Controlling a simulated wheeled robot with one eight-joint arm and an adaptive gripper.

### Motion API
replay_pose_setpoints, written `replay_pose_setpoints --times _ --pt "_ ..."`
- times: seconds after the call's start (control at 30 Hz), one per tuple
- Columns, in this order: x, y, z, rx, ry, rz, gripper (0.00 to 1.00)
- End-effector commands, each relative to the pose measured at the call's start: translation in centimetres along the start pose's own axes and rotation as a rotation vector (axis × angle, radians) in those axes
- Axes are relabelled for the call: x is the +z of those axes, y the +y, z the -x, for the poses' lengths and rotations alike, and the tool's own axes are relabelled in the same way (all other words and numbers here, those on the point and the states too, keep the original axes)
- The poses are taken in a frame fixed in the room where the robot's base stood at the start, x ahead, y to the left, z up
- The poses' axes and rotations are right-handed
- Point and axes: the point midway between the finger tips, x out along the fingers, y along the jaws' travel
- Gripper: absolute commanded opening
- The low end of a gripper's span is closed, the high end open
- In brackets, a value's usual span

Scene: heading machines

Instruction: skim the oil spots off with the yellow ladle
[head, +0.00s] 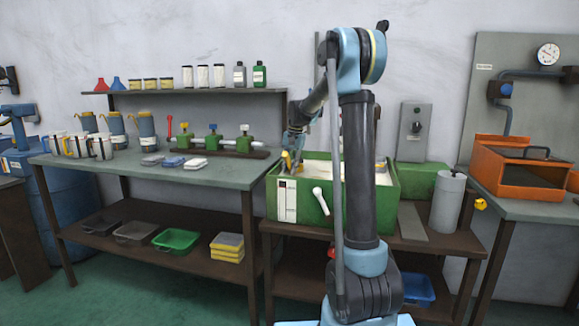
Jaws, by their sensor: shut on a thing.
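The green tank (384,197) stands on a low brown bench right of the middle in the head view, with pale liquid inside. My gripper (290,153) is at the tank's left rim, pointing down, shut on a small yellow thing (286,160) that looks like the ladle's handle. The ladle's bowl cannot be made out. My upright arm hides the middle of the tank. Oil spots cannot be made out on the liquid from here. A white handle-like piece (321,201) and a white label (286,200) are on the tank's front.
A grey cylinder (448,203) stands right of the tank, with an orange bin (520,170) on the far-right table. The left workbench (222,180) holds several mugs, a green valve row (213,143) and small trays. A shelf (200,91) with bottles hangs above.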

Motion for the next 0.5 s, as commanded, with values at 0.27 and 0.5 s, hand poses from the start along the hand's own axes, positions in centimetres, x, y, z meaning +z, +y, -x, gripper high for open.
replay_pose_setpoints --times 0.27,0.5 --pt "-0.2 1.6 0.3 0.0 0.0 -0.001 0.02" --pt "-0.3 2.9 0.5 0.0 0.0 -0.001 0.02"
